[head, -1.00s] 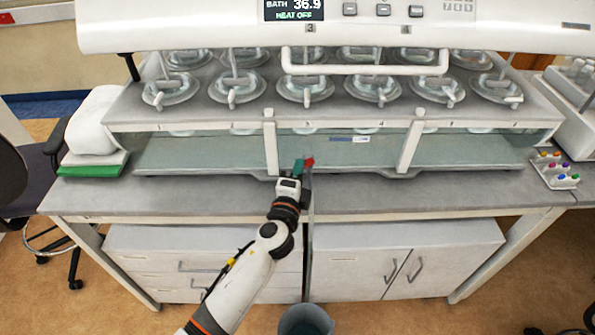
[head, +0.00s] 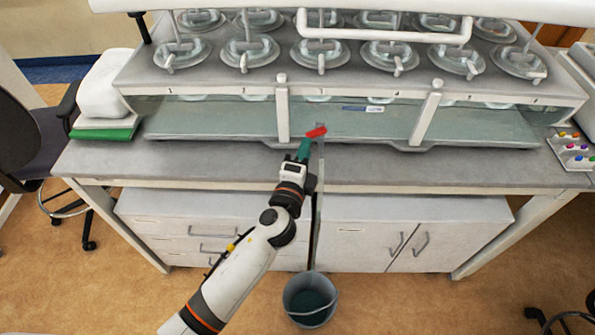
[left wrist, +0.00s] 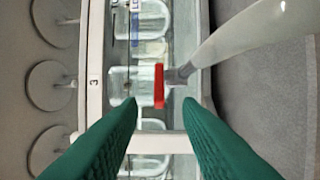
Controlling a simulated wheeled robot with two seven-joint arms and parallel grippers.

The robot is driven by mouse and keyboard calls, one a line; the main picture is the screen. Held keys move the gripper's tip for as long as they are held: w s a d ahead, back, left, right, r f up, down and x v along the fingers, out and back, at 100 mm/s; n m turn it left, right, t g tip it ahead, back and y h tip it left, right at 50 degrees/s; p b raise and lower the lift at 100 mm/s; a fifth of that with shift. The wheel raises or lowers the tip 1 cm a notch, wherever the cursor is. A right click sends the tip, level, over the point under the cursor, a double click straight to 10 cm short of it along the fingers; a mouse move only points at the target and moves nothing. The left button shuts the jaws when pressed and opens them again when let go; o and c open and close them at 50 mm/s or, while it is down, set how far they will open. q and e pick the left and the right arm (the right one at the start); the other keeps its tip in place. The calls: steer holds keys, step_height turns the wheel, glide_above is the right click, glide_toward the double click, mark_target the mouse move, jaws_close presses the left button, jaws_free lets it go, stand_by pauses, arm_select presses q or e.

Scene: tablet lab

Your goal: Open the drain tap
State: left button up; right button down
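The drain tap's red handle (head: 316,132) shows at the front of the water bath (head: 210,122), just beyond my left gripper (head: 305,150). In the left wrist view the red handle (left wrist: 159,86) stands upright in the picture, ahead of and between the green fingertips. My left gripper (left wrist: 160,103) is open, with clear gaps on both sides of the handle and no visible contact. A pale tube (head: 319,205) runs down from the tap towards a grey bucket (head: 290,290) on the floor. My right gripper is out of view.
The bath stands on a grey bench (head: 420,165) above white cabinets (head: 400,220). Two white posts flank the tap, the nearer one (head: 283,110) just left of it. A rack with coloured caps (head: 575,152) is at the right, a chair (head: 40,150) at the left.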

arm_select(q)
steer(key=b+v, duration=0.1)
steer(key=v, duration=0.6)
steer(key=shift+s, duration=0.2)
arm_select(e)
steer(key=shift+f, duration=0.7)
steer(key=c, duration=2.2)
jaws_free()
